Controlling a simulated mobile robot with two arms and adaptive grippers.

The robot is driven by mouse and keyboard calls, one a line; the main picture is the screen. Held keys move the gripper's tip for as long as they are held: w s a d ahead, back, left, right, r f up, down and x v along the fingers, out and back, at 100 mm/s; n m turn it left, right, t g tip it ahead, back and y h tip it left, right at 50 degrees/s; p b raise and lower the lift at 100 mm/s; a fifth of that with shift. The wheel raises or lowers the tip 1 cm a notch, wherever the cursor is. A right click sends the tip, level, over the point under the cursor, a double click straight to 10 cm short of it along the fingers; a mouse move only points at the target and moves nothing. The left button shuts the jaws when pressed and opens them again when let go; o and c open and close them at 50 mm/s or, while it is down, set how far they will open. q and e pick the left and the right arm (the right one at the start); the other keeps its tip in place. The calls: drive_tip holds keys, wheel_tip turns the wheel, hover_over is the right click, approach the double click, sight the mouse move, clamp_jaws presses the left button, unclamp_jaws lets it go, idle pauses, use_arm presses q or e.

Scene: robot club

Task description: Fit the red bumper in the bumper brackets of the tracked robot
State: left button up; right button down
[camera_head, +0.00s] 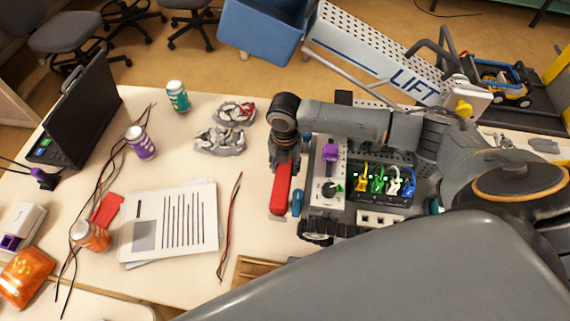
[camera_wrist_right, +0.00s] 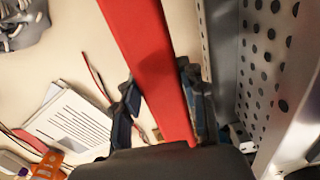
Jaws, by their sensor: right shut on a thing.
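My right gripper (camera_head: 283,166) is shut on the red bumper (camera_head: 281,190), a long flat bar. In the right wrist view the bumper (camera_wrist_right: 150,60) runs between the two fingers (camera_wrist_right: 160,105). The tracked robot (camera_head: 327,192) stands just right of the bumper, with a black track (camera_head: 316,231) at its near end and a grey body with several coloured plugs. The bumper is beside the robot, with a narrow gap in the head view. The bumper brackets are not clearly visible. My left gripper is out of view.
A perforated metal plate (camera_wrist_right: 270,60) is close right in the wrist view.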

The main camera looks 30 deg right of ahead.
drive_tip(key=shift+f+p, duration=0.3)
drive_tip(key=shift+f, duration=0.2)
idle(0.8)
drive_tip(key=c, duration=0.7)
unclamp_jaws()
drive_tip(key=shift+r+p, duration=3.55)
drive_tip(key=shift+p, duration=0.15)
drive_tip(key=shift+s+a+f, duration=0.1)
